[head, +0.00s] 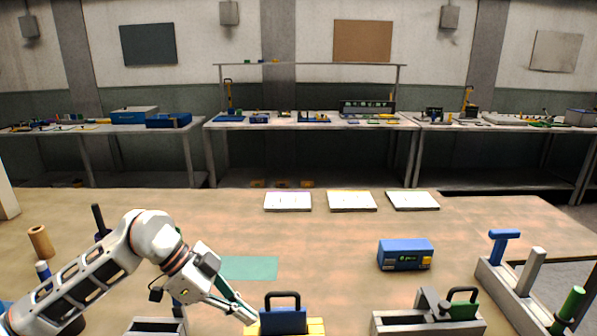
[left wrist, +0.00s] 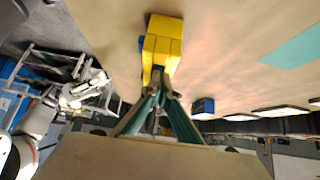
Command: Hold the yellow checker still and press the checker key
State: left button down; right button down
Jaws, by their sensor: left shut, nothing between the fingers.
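The yellow checker (head: 315,327) stands at the near edge of the head view, cut off by the frame, with a dark blue block (head: 283,321) and a black handle on it. In the left wrist view the yellow checker (left wrist: 163,45) is a stepped yellow block with a little blue at its side. My left gripper (head: 250,318) is shut and empty, its tips at the checker's left side. In the left wrist view the shut tips (left wrist: 158,72) lie right at the yellow block; I cannot tell whether they touch. The key is not clearly made out. My right gripper is not seen.
A blue box (head: 405,255) with a small display stands to the right. A grey fixture (head: 420,322) and a rack (head: 520,295) stand at the near right. A teal mat (head: 250,267) lies at centre left. White panels (head: 352,201) line the far edge. The middle is clear.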

pick_arm(q)
notch_tip(320, 180, up, 2)
jog(key=shift+w+r+p, duration=0.1)
jog(key=shift+r+p, duration=0.05)
jog(key=shift+p, duration=0.65)
jog(key=shift+r+p, duration=0.6)
jog(key=shift+r, duration=0.6)
jog(key=shift+f, duration=0.1)
